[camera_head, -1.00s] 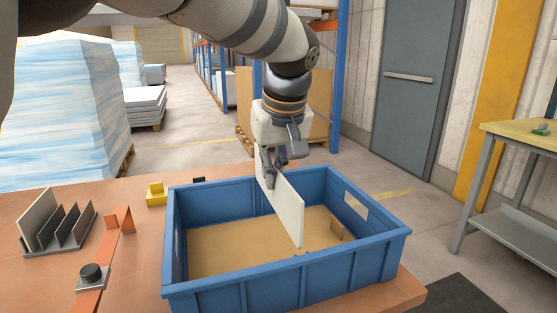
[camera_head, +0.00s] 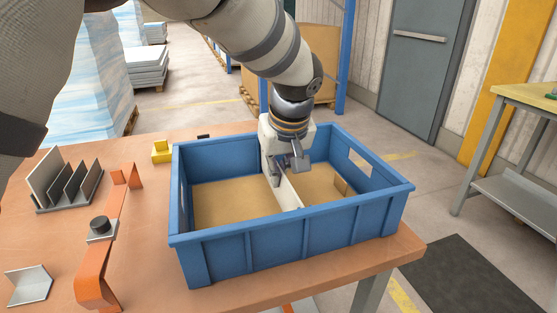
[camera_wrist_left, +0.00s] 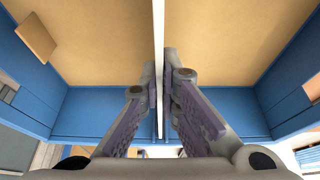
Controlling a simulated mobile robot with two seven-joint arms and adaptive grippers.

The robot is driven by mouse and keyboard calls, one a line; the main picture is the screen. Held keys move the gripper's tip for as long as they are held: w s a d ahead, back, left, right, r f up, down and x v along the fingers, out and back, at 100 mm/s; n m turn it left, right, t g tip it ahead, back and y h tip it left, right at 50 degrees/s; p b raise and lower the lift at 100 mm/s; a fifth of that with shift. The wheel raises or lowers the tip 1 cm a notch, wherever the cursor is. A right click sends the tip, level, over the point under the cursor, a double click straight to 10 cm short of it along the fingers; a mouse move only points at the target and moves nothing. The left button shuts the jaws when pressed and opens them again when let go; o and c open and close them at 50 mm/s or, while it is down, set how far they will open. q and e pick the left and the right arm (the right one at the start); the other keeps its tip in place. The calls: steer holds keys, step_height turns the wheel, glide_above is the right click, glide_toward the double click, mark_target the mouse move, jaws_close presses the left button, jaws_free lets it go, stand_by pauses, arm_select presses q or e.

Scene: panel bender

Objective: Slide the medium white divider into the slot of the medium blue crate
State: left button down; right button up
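The medium blue crate (camera_head: 290,241) stands on the orange-brown table, with a tan floor inside. The medium white divider (camera_head: 288,190) is upright inside the crate, running from the far wall toward the near wall and splitting the floor in two. My left gripper (camera_head: 278,175) is at the far part of the divider, down at the crate's rim. In the left wrist view its two fingers (camera_wrist_left: 162,92) are closed on both faces of the divider (camera_wrist_left: 158,30). The slots and the divider's lower edge are hidden. My right gripper is out of view.
A rack of grey plates (camera_head: 66,186), a yellow block (camera_head: 161,152) and an orange clamp strip (camera_head: 105,235) with a black knob lie left of the crate. A metal angle piece (camera_head: 28,286) is at the front left. A small tan block (camera_head: 341,186) is inside the crate at right.

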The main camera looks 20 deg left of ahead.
arm_select(q)
steer(key=shift+f, duration=0.5)
stand_by(0.3)
steer(key=c, duration=1.7)
jaws_free()
